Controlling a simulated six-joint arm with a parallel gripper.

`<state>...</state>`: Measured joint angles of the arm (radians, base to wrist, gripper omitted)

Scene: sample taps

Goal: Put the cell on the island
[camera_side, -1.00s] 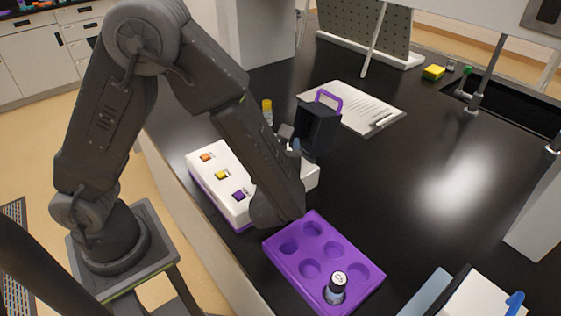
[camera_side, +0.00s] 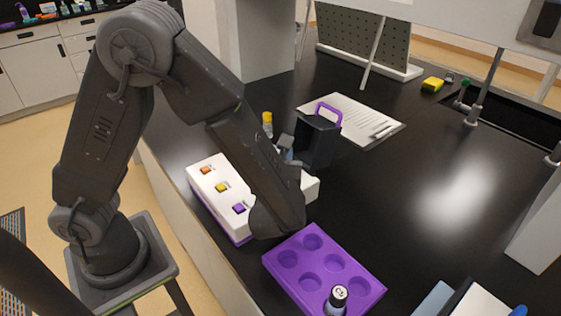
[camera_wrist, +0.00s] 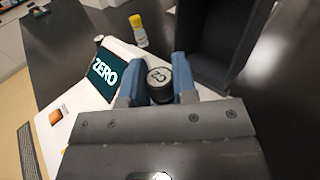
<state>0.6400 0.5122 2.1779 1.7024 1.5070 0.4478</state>
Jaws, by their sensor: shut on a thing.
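My gripper (camera_wrist: 158,64) has two blue fingers shut on a small black-capped vial (camera_wrist: 160,77), its cap marked B. The vial sits between the fingertips, seen from above, and its lower part is hidden. In the side view my forearm hides most of the gripper and the vial. Below and beside the gripper is a white instrument (camera_side: 208,186) with a purple base, coloured buttons and a screen (camera_wrist: 104,73) reading ZERO. I cannot tell whether the vial touches it. No part labelled as an island shows.
A black box (camera_side: 317,142) with a purple handle stands right beside the gripper. A yellow-capped bottle (camera_side: 267,124) stands behind the instrument. A purple rack (camera_side: 288,283) at the front holds another vial (camera_side: 337,300).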

